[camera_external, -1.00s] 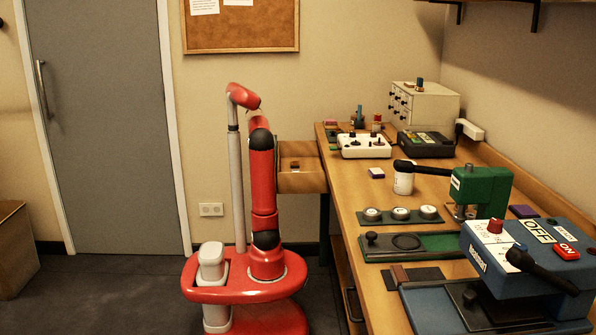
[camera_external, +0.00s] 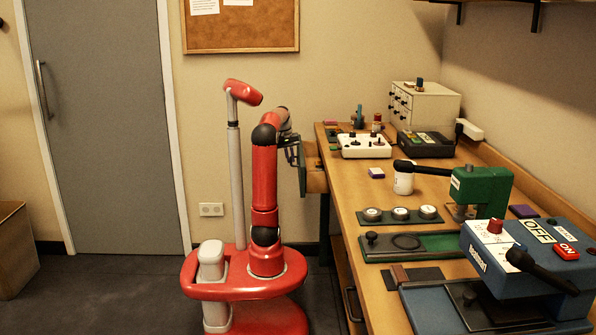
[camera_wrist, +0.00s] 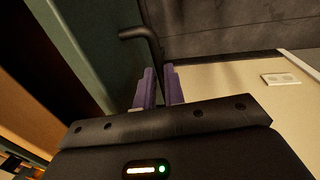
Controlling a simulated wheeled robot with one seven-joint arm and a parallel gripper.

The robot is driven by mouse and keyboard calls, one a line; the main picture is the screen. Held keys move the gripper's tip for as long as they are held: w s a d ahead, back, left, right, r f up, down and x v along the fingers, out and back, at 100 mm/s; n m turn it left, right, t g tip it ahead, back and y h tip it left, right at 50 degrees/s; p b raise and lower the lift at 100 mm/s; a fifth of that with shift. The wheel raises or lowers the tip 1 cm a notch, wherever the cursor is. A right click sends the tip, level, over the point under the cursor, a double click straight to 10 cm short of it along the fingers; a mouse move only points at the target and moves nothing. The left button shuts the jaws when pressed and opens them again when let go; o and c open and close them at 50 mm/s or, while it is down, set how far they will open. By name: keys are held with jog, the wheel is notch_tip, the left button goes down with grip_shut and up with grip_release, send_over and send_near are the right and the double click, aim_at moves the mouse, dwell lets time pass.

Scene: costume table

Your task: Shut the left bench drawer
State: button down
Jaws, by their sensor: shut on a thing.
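The left bench drawer (camera_external: 317,178) sticks out from the far left end of the bench, partly open. Its wooden side shows in the external view, and its dark green front (camera_wrist: 95,45) fills the upper left of the wrist view. A black bar handle (camera_wrist: 142,38) stands out from that front. My gripper (camera_wrist: 158,88) has its purple fingertips on either side of the handle's lower part, shut on it. In the external view my gripper (camera_external: 292,157) is at the drawer front, partly hidden by my arm. The drawer's inside is mostly hidden.
A wall socket (camera_external: 211,210) is behind my base.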

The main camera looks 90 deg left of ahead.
jog(key=w, duration=0.7)
jog(key=shift+w, duration=0.2)
jog(key=c, duration=1.5)
grip_release()
jog(key=shift+r, duration=0.1)
jog(key=r, duration=0.2)
jog(key=s+r, duration=0.1)
jog(key=r, duration=0.4)
jog(key=shift+s+r, duration=0.25)
